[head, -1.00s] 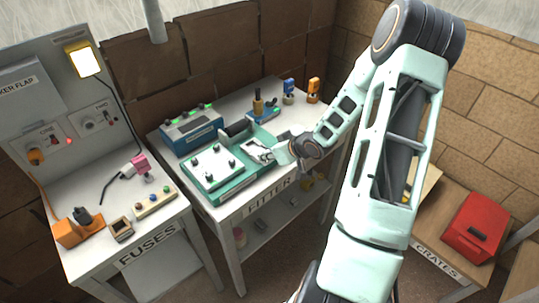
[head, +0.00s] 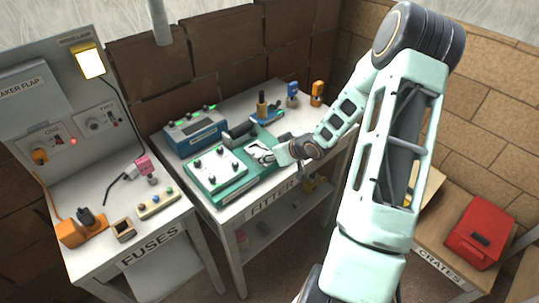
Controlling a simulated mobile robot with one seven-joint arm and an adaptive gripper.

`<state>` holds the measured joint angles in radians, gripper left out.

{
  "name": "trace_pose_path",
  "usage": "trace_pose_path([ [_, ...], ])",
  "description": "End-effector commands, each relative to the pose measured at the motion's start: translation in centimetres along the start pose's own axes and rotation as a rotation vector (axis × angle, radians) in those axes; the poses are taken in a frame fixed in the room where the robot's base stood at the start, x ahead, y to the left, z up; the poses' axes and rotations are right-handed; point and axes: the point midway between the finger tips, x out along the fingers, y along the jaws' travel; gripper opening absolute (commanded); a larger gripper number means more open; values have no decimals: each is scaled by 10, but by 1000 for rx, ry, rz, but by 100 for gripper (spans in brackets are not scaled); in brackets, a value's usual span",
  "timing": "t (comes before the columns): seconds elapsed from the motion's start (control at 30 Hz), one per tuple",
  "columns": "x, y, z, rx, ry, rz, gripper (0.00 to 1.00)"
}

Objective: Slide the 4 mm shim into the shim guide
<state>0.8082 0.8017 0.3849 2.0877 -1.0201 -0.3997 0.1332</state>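My gripper (head: 266,155) is over the right end of the teal fixture (head: 233,191) on the bench marked FITTER. Its fingers point left, towards the white plate (head: 216,169) with several dark knobs on the fixture. The fingers are small here, and I cannot tell whether they are open or shut or hold anything. I cannot make out the 4 mm shim. I cannot tell which part is the shim guide; a dark block (head: 239,134) stands at the back of the fixture.
A blue box (head: 196,137) with green lights stands behind the fixture. A blue stand with a dark-and-yellow tool (head: 262,106) is at the back. Blue (head: 292,93) and orange (head: 317,93) items stand at the back right. The FUSES bench (head: 135,236) is at left, a red crate (head: 481,232) at right.

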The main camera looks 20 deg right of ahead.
Motion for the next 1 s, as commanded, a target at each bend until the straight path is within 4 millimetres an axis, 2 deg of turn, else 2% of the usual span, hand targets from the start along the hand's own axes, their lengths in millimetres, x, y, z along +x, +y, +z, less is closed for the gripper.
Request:
trace_pose_path([
  [0.17,-7,1,0,0,0,1,43],
  [0.27,-20,2,-1,1,1,3,43],
  [0.5,-69,2,0,-1,1,5,43],
  [0.7,-101,1,-1,-2,1,4,43],
  [1.0,-120,0,0,0,0,0,43],
])
